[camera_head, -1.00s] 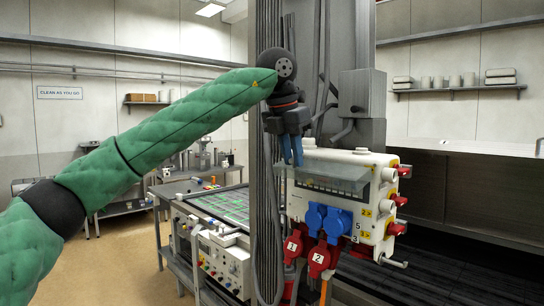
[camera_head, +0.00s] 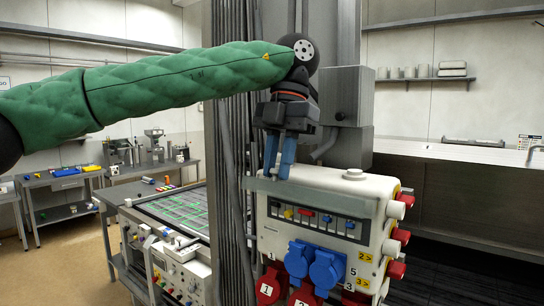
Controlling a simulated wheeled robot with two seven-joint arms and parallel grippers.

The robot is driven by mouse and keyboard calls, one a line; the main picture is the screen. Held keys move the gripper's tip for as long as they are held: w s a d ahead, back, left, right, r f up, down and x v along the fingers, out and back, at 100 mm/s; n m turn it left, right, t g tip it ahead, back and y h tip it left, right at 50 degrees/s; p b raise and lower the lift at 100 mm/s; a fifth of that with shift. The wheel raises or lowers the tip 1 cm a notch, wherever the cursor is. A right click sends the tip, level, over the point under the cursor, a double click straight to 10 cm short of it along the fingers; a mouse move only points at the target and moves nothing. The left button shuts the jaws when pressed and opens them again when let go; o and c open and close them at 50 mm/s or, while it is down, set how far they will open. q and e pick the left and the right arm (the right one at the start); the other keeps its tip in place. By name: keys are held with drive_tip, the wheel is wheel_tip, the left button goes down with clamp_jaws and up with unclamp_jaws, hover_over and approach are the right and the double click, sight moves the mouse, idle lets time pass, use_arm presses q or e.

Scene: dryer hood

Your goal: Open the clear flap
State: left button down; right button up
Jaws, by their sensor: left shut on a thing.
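A white distribution box (camera_head: 375,240) is mounted on the grey column. Its clear flap (camera_head: 325,192) shows as a thin greyish band across the upper front, seen almost edge-on and raised. The row of coloured switches (camera_head: 315,219) beneath it is exposed. My left gripper (camera_head: 278,173) comes down from above, with its blue fingers shut on the flap at its left part. The exact contact at the fingertips is hard to make out. My right gripper is not in view.
Blue sockets (camera_head: 314,265) and red sockets (camera_head: 270,285) stick out from the box's lower front, with more red plugs (camera_head: 401,238) on its right side. Thick vertical cables (camera_head: 230,200) run down left of it. A test bench (camera_head: 170,245) stands behind to the left.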

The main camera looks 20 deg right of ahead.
use_arm(q)
drive_tip(key=shift+f, duration=0.1)
drive_tip(key=c, duration=1.3)
unclamp_jaws()
drive_tip(key=shift+w+d, duration=0.1)
drive_tip(key=shift+w, duration=0.05)
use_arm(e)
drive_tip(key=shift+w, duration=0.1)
use_arm(q)
drive_tip(key=shift+r, duration=0.3)
drive_tip(key=shift+d+r+b, duration=0.1)
drive_tip(key=shift+r+b, duration=0.15)
drive_tip(key=shift+b, duration=0.05)
drive_tip(key=shift+w+d+r, duration=0.1)
drive_tip(key=shift+r, duration=0.25)
drive_tip(key=b+v, duration=0.1)
drive_tip(key=v, duration=0.5)
drive_tip(key=shift+w, duration=0.1)
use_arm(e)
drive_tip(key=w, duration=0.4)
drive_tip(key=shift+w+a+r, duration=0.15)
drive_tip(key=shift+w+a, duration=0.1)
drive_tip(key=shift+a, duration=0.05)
